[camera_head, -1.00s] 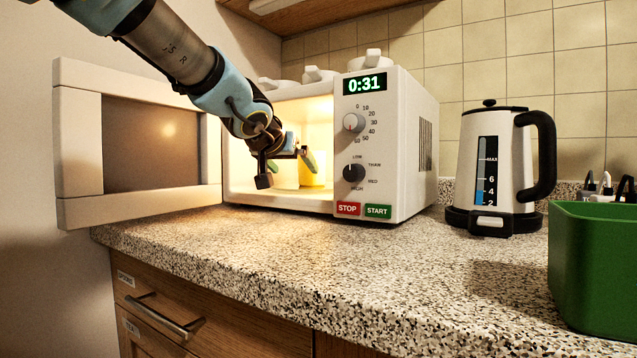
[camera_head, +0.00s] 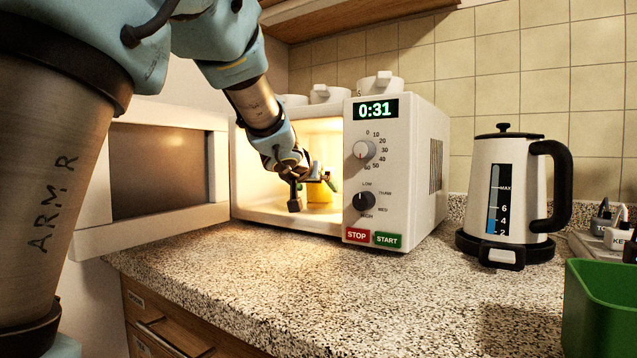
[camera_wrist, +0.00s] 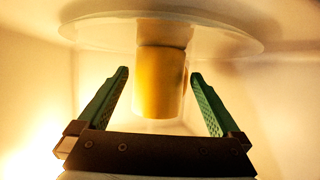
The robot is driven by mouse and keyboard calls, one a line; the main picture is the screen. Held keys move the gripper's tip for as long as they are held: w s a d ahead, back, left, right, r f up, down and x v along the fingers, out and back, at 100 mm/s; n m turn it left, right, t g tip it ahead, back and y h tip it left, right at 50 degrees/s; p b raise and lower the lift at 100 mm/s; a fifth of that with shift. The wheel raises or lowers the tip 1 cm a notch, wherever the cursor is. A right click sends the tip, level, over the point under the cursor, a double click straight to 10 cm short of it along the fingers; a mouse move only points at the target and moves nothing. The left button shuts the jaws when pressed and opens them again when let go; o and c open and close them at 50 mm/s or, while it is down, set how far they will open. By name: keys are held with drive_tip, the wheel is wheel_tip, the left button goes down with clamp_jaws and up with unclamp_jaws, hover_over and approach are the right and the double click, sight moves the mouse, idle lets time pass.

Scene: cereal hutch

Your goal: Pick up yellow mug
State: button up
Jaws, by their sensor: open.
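The yellow mug (camera_head: 319,196) is inside the open, lit microwave (camera_head: 397,213), partly hidden behind my gripper (camera_head: 316,184) in the head view. In the wrist view, the mug (camera_wrist: 159,84) shows between the two green fingers of my gripper (camera_wrist: 159,74), with a gap on each side. The fingers are apart and hold nothing. I cannot tell how far the fingertips reach along the mug's sides. A pale round plate (camera_wrist: 95,32) lies at the mug's end in the upper part of the wrist view.
The microwave door (camera_head: 160,235) stands open at the left. White cups (camera_head: 382,85) sit on top of the microwave. A kettle (camera_head: 505,190) stands to its right, and a green bin (camera_head: 605,315) is at the lower right. The speckled counter (camera_head: 330,290) in front is clear.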

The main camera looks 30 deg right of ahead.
drive_tip(key=w+d+p, duration=0.1)
drive_tip(key=w+d, duration=0.1)
drive_tip(key=w, duration=0.1)
drive_tip(key=shift+d+p, duration=0.3)
drive_tip(key=shift+d, duration=0.1)
drive_tip(key=shift+w+d+f, duration=0.25)
drive_tip(key=shift+d, duration=0.05)
drive_tip(key=shift+c, duration=0.2)
clamp_jaws()
